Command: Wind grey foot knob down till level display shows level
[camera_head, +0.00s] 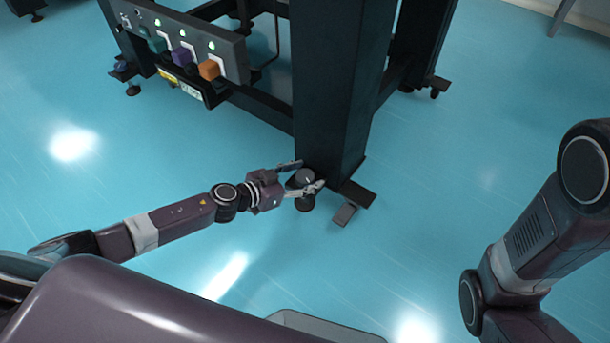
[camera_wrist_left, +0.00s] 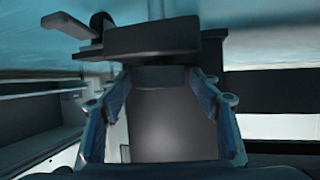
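The grey foot knob (camera_head: 304,177) is a dark round knob low at the foot of the near black table leg (camera_head: 335,100). My left gripper (camera_head: 303,175) reaches it from the left, with one finger on its far side and one on its near side. In the left wrist view the dark knob (camera_wrist_left: 172,120) lies between the blue-lined fingers (camera_wrist_left: 165,95), with a gap at the left finger; the gripper looks open. A control panel (camera_head: 232,58) on the table frame has green lights; I cannot make out a level reading. My right gripper is out of view.
Teal (camera_head: 158,45), purple (camera_head: 182,55) and orange (camera_head: 209,69) blocks sit along the panel. Dark foot plates (camera_head: 357,193) stick out right of the leg. The blue floor (camera_head: 430,210) is clear between the leg and my right arm.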

